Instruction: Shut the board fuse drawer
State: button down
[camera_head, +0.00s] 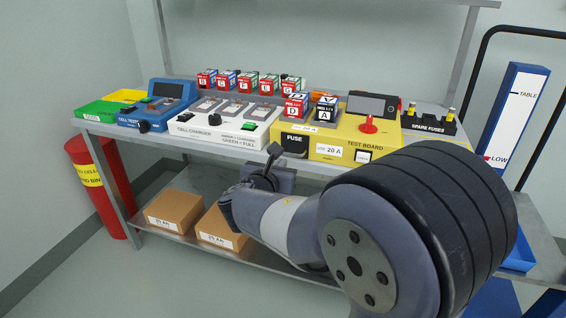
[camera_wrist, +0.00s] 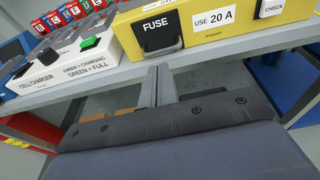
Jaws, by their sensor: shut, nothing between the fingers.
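The yellow test board (camera_head: 335,150) stands on the bench. Its black fuse drawer (camera_head: 293,152) is at the board's left front, below the FUSE label. In the wrist view the drawer (camera_wrist: 162,42) is at the top centre, with a lip along its lower edge. It seems to stand out a little from the board front; how far I cannot tell. My gripper (camera_head: 271,152) is in front of the bench edge, just left of the drawer in the head view.
The white cell charger (camera_head: 222,130) stands left of the board, the blue cell tester (camera_head: 165,105) beyond it. The bench edge (camera_wrist: 235,55) runs below the drawer. Cardboard boxes (camera_head: 175,208) lie underneath.

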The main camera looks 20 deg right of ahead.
jog(key=p+v, duration=0.1)
jog(key=v, duration=0.7)
jog(key=shift+p, duration=0.3)
